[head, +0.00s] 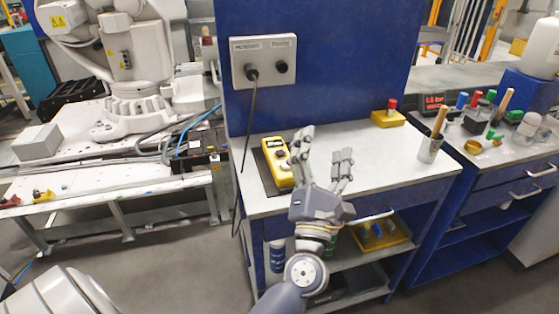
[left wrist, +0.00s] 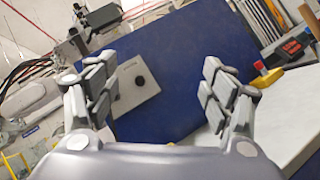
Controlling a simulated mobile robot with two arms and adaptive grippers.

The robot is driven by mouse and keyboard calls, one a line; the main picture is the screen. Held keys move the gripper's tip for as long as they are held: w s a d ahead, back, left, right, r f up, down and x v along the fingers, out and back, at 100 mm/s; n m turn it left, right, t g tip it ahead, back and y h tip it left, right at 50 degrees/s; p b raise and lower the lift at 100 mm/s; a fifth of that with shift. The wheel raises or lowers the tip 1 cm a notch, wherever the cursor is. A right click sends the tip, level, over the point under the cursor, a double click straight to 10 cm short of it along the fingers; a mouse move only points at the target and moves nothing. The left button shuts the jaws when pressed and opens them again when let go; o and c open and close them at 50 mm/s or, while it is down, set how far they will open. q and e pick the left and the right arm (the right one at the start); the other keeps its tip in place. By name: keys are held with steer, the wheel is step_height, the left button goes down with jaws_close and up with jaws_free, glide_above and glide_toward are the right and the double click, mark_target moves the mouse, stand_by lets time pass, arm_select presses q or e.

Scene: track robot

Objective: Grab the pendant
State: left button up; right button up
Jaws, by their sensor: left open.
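The pendant (head: 277,162), a yellow handheld unit with dark buttons, lies on a dark mat at the left end of the grey workbench top (head: 375,165). My left gripper (head: 321,152) is open above the bench, just right of the pendant. Its left finger overlaps the pendant's right edge in the head view; I cannot tell whether they touch. In the left wrist view the gripper (left wrist: 160,90) shows both fingers wide apart with nothing between them, facing the blue panel. My right gripper is not in view.
A grey socket box (head: 263,62) with a hanging black cable is on the blue panel (head: 340,60). The bench middle is clear.

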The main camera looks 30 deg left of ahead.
arm_select(q)
steer(key=w+a+f+n+g+y, duration=0.1)
steer(key=a+f+n+g+y, duration=0.4)
steer(key=n, duration=0.3)
steer(key=n+g+h, duration=0.2)
steer(key=n+g, duration=0.3)
steer(key=g, duration=0.1)
glide_toward(282, 159)
steer(key=x, duration=0.4)
steer(key=shift+d+f+p, duration=0.1)
steer(key=shift+p, duration=0.3)
steer(key=shift+w+a, duration=0.35)
steer(key=shift+a, duration=0.1)
steer(key=x, duration=0.2)
steer(key=p+x, duration=0.1)
steer(key=x, duration=0.2)
steer(key=shift+s+f, duration=0.1)
steer(key=shift+f, duration=0.1)
steer(key=shift+d, duration=0.1)
steer(key=shift+c, duration=0.8)
steer(key=c, duration=1.4)
steer(key=shift+r, duration=0.1)
